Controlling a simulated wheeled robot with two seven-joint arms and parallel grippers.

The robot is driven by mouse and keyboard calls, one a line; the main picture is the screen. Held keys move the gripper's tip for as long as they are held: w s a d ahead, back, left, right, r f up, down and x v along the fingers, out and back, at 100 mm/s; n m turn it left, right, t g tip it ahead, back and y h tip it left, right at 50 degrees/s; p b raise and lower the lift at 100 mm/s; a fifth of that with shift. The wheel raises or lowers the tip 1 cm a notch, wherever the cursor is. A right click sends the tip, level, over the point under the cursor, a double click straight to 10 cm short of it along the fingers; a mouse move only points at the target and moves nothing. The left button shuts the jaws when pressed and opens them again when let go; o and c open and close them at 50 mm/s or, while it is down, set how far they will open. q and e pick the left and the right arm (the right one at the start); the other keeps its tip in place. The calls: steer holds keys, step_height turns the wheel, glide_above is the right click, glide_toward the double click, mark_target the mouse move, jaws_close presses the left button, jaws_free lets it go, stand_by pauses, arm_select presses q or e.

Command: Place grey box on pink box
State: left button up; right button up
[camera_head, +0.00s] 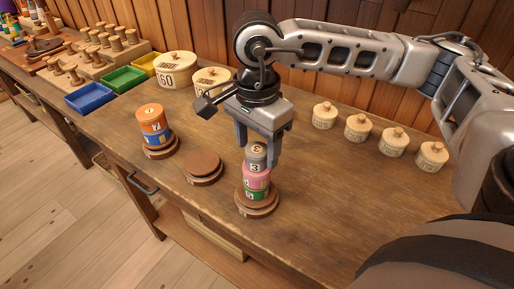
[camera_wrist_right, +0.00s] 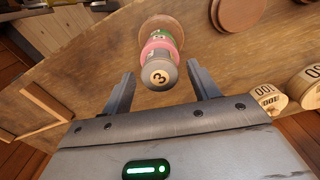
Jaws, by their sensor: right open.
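The grey box (camera_head: 256,157) is a small round spool marked 3. It sits upright on the pink box (camera_head: 256,178), a wider pink spool. The pink box rests on a green spool (camera_head: 256,193) on a round wooden base. My right gripper (camera_head: 257,152) points down at the top of this stack, its fingers open on either side of the grey box. In the right wrist view, the grey box (camera_wrist_right: 160,75) shows between the open fingertips (camera_wrist_right: 160,67), with gaps on both sides. The pink box (camera_wrist_right: 158,47) is partly hidden behind it. My left gripper is not in view.
An orange spool (camera_head: 151,115) stands on a blue one (camera_head: 157,138) on a base to the left. An empty wooden base (camera_head: 203,163) lies between the stacks. Lidded pots (camera_head: 358,128) line the right; larger pots (camera_head: 177,68) and colored trays (camera_head: 123,80) stand behind.

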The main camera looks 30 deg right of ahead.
mark_target(257, 149)
step_height(257, 149, up, 10)
steer(key=b, duration=0.1)
steer(key=shift+r, duration=0.25)
stand_by(0.4)
